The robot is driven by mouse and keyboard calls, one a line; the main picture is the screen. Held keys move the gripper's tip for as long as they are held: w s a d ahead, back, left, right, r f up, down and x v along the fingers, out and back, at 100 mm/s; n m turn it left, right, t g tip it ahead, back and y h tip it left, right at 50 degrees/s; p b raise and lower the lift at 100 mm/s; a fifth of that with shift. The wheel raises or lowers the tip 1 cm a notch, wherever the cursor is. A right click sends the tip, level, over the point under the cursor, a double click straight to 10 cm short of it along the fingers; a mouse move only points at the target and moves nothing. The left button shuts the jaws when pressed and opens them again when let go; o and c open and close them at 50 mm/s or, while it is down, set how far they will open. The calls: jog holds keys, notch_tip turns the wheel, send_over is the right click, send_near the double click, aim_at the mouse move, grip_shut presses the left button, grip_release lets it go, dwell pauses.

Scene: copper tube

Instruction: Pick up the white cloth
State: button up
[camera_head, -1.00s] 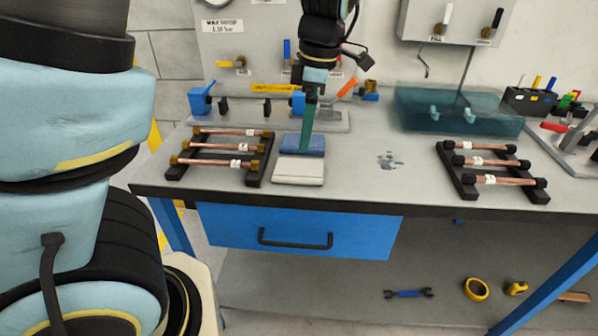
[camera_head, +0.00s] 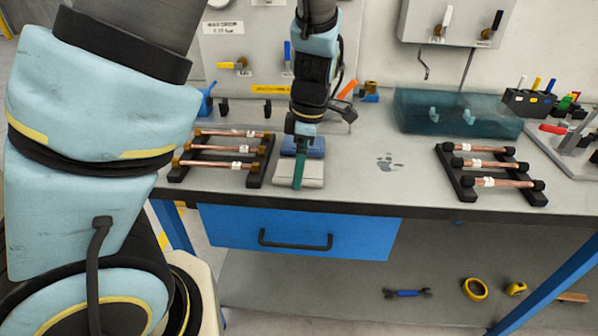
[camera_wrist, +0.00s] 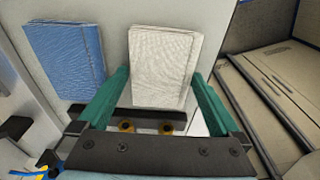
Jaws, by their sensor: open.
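The white cloth (camera_head: 313,178) is a folded pad on the bench near its front edge, just in front of a folded blue cloth (camera_head: 316,148). My gripper (camera_head: 299,172) hangs over the white cloth and hides part of it in the head view. In the wrist view the white cloth (camera_wrist: 163,68) lies ahead of and between the two green fingers of my gripper (camera_wrist: 160,85), which are spread apart and empty. The blue cloth (camera_wrist: 66,60) lies to the left there, outside the fingers. I cannot tell the exact height of the fingertips above the cloth.
A rack of copper tubes (camera_head: 220,150) stands close on the left of the cloths, and another rack (camera_head: 490,170) stands at the right. A teal translucent box (camera_head: 455,112) is at the back. The bench between the cloths and the right rack is mostly clear.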

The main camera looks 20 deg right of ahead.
jog(key=shift+c, duration=0.4)
jog(key=c, duration=1)
notch_tip(320, 180, up, 10)
